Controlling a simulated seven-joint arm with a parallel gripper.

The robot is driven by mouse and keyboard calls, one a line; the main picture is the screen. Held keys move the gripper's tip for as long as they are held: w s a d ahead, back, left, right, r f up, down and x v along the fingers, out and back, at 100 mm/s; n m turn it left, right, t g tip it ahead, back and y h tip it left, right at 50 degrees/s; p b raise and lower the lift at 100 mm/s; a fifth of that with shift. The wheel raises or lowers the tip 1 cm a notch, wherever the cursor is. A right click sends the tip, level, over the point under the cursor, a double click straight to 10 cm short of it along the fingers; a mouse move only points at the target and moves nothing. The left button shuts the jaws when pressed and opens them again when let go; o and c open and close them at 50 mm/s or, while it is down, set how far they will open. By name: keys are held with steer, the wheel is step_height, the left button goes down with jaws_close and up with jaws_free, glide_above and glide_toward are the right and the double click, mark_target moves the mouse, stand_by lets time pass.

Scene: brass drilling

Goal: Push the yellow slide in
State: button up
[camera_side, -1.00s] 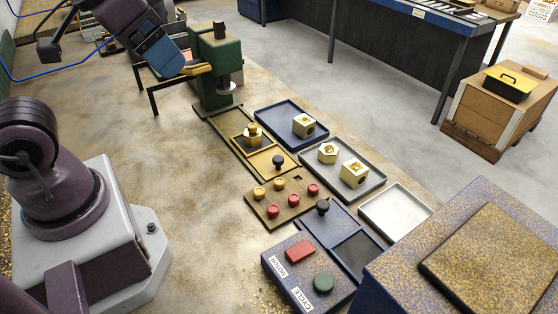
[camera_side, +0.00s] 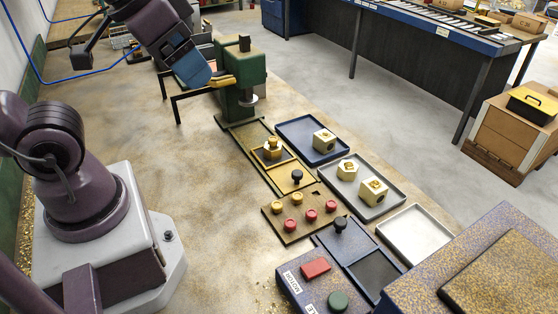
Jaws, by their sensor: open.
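The yellow slide (camera_side: 308,179) lies flat in a long dark green track in front of the green drill press. A black knob (camera_side: 297,176) stands on its near part. A brass fitting (camera_side: 273,150) sits upright in a yellow-edged holder at the far end of the slide, short of the press. My gripper (camera_side: 225,81), with yellow fingers, is beside the left of the press, well away from the knob. It is open; the gap between its fingers is hard to make out. I see nothing held in it.
The green drill press (camera_side: 240,68) stands close to my gripper. A blue tray (camera_side: 293,130) and grey tray (camera_side: 385,203) hold brass blocks right of the track. A board with red and yellow knobs (camera_side: 311,215) and a button box (camera_side: 296,284) lie nearer. Floor left of the track is clear.

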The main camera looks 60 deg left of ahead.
steer(key=shift+w, duration=0.2)
steer(key=c, duration=0.5)
steer(key=m+g, duration=0.6)
steer(key=m, duration=0.3)
glide_above(297, 172)
step_height(297, 172, down, 19)
step_height(297, 172, down, 14)
steer(key=shift+d+r, duration=0.1)
steer(key=shift+r, duration=0.15)
